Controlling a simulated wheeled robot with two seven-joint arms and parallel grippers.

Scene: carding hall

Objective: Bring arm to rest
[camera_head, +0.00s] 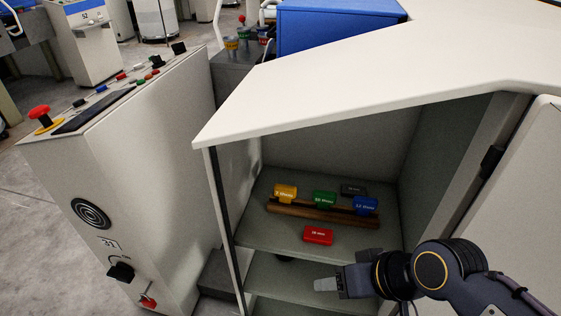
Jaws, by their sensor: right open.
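My right gripper (328,285) is at the lower right, in front of the open cabinet (330,90) and below the level of its upper shelf (262,229). Its jaws are open, seen from the side, with nothing visible between them. My right arm comes in from the lower right corner. My left gripper is out of view.
A red piece (318,236) lies in front, a dark one (353,190) behind. A control console (125,180) stands left; the cabinet door (510,220) is right.

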